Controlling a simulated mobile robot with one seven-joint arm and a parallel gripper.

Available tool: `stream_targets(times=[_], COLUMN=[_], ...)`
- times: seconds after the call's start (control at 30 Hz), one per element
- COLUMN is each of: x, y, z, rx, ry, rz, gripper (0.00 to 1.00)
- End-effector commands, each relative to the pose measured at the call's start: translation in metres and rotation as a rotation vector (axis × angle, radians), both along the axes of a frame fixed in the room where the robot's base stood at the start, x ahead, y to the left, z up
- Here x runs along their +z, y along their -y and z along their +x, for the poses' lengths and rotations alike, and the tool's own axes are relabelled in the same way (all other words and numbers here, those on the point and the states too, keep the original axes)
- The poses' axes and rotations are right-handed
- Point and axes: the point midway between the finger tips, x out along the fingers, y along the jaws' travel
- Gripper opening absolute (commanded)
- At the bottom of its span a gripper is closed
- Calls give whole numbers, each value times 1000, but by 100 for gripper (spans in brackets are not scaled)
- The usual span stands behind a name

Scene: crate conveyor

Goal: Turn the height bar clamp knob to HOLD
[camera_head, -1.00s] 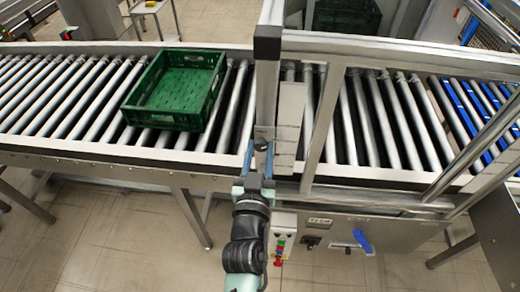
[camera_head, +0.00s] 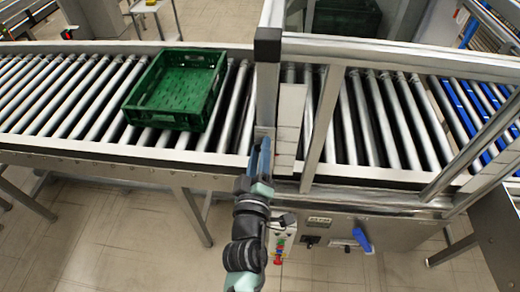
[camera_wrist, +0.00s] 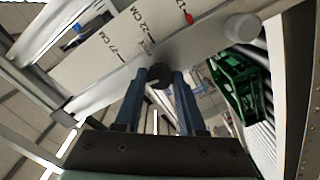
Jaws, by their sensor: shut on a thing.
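The dark round clamp knob (camera_wrist: 160,76) sits below a pale scale plate (camera_wrist: 115,45) with centimetre marks in the wrist view. My gripper (camera_wrist: 159,82) has its two blue fingers on either side of the knob and is shut on it. In the head view my gripper (camera_head: 262,150) is at the metal post (camera_head: 267,95) beside the conveyor, its fingers seen nearly edge-on and hiding the knob. A red pointer (camera_wrist: 188,18) lies against the scale. No HOLD marking can be read.
A green crate (camera_head: 135,106) stands on the rollers left of the post; its side also shows in the wrist view (camera_wrist: 240,85). A metal frame (camera_head: 390,53) encloses the rollers at right. A control panel (camera_head: 283,240) and a blue handle (camera_head: 362,240) are below. A pale round part (camera_wrist: 242,27) is near the scale.

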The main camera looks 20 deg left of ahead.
Motion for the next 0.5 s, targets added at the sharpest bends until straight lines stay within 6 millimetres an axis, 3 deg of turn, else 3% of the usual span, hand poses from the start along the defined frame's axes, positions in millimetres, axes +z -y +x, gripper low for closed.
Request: stream_targets(times=[0.5], x=[-1], y=[0], z=[0], rx=[0], ry=[47], rz=[-168], gripper=[0])
